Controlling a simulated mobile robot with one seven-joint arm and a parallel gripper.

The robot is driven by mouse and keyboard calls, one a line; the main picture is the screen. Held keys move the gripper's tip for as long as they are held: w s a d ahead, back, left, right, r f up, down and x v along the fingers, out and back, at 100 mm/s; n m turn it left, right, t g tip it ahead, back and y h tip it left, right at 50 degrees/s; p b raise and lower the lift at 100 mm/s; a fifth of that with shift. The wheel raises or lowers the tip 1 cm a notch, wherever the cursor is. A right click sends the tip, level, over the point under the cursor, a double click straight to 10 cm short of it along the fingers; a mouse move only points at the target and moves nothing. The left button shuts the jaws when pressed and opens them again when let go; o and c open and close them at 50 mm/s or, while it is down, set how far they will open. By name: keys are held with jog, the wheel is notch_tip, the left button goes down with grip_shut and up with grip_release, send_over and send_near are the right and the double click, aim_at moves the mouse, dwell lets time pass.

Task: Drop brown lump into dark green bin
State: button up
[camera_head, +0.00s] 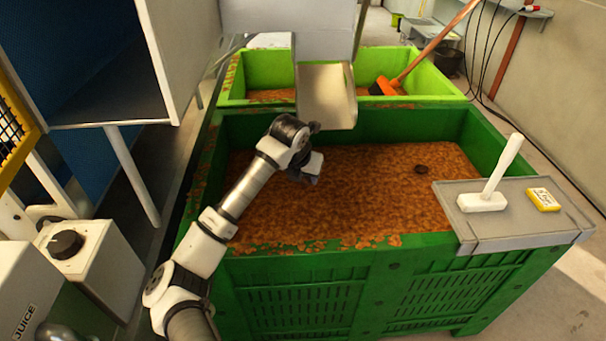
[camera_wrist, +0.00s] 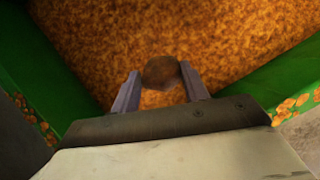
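The brown lump (camera_wrist: 160,72) shows in the wrist view between the tips of the two grey fingers. My gripper (camera_wrist: 160,80) is shut on it. In the head view my gripper (camera_head: 312,176) is above the left part of the dark green bin (camera_head: 310,285), inside its rim. The lump cannot be made out there. The bin holds a wide bed of orange-brown crumbly pulp, which lies under the lump in the wrist view.
A small dark lump (camera_head: 421,169) lies on the pulp at the right. A grey board (camera_head: 510,228) across the bin's right front corner carries a white mallet (camera_head: 483,201) and a yellow block (camera_head: 543,199). A metal chute (camera_head: 326,95) and a lime-green bin (camera_head: 430,88) stand behind.

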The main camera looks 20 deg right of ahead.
jog(key=o, duration=0.5)
jog(key=shift+r, duration=0.1)
jog(key=b+v, duration=0.2)
jog(key=v, duration=1.1)
jog(key=shift+s+r, duration=0.15)
jog(key=shift+r, duration=0.1)
